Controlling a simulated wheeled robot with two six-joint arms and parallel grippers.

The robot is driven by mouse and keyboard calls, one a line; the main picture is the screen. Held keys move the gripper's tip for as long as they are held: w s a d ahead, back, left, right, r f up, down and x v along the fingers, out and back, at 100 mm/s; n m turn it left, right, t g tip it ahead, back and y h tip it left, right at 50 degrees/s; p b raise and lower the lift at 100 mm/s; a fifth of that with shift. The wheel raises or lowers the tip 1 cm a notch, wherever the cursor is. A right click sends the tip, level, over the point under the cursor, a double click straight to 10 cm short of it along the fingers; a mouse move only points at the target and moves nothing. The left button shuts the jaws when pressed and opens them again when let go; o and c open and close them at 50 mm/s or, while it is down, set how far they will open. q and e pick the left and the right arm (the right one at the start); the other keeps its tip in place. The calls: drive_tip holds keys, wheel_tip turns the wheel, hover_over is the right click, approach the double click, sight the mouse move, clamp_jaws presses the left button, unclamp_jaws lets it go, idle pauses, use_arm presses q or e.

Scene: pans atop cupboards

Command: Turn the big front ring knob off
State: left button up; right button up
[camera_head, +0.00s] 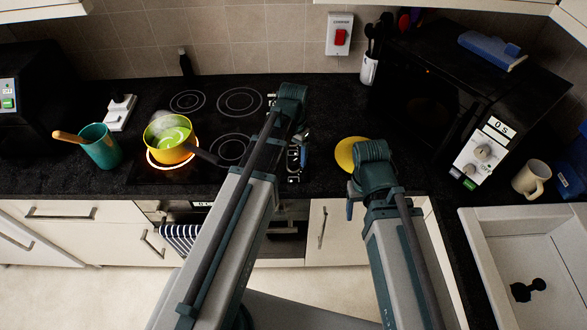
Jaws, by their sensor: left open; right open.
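The black hob (205,125) is set in the dark worktop. Its front left ring (151,160) glows orange under a yellow pan (166,154) with green contents and steam. The control strip (293,178) with the knobs runs along the hob's right side and is partly covered by my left arm. I cannot make out each knob or its setting. My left gripper (303,140) is open over this strip, mostly hidden behind its wrist. My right gripper (350,206) is open near the worktop's front edge, right of the hob, partly hidden by its wrist.
A yellow disc (348,152) lies beside my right wrist. The pan's dark handle (208,156) points right towards my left arm. A teal cup (100,148) stands left of the hob. A black microwave (430,95), a mug (530,178) and a sink (520,225) are at the right.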

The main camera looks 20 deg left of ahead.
sight(294, 161)
use_arm(q)
wheel_tip(294, 161, down, 3)
drive_tip(key=shift+f+b, duration=0.15)
drive_tip(key=shift+b, duration=0.95)
use_arm(e)
wheel_tip(294, 161, down, 3)
drive_tip(key=shift+f, duration=0.1)
use_arm(q)
drive_tip(key=shift+c, duration=0.2)
clamp_jaws()
